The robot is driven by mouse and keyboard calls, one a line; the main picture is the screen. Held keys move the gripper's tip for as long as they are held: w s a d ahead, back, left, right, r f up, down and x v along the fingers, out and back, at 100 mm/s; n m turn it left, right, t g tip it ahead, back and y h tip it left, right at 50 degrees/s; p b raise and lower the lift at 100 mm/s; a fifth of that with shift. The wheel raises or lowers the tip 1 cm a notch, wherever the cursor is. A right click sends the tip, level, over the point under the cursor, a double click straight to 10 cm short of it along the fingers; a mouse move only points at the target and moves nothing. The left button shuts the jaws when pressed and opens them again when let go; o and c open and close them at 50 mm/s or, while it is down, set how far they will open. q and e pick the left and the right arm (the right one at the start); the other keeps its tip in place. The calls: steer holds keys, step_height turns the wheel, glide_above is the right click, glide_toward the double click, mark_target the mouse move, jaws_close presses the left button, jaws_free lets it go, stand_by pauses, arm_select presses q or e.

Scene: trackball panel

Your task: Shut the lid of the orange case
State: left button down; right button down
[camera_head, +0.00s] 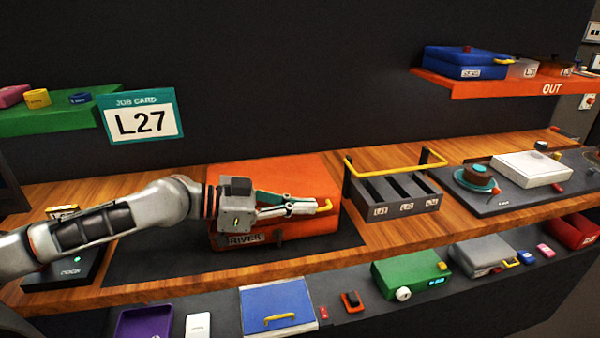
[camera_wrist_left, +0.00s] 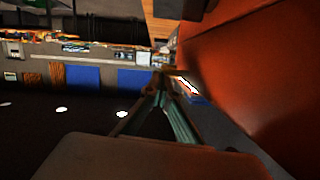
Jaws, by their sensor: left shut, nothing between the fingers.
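The orange case (camera_head: 300,173) sits on a dark mat on the wooden bench, with a dark name label (camera_head: 246,239) on its front. Its lid looks down or nearly down; my arm covers much of the front, so I cannot tell whether a gap is left. My left gripper (camera_head: 318,208) reaches across the case from the left, its fingers together and empty. A yellow piece, perhaps the case's handle, shows at the fingertips; contact is unclear. In the left wrist view, the closed fingers (camera_wrist_left: 162,82) are beside a large orange surface (camera_wrist_left: 270,75). My right gripper is not in view.
A dark slotted rack (camera_head: 395,195) with a yellow bar stands right of the case. A job card (camera_head: 141,118) reading L27 is behind at left. An orange shelf (camera_head: 500,87) marked OUT hangs at upper right. A lower ledge holds several boxes, including a green one (camera_head: 410,270).

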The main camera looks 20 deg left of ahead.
arm_select(q)
steer(key=shift+f, duration=0.25)
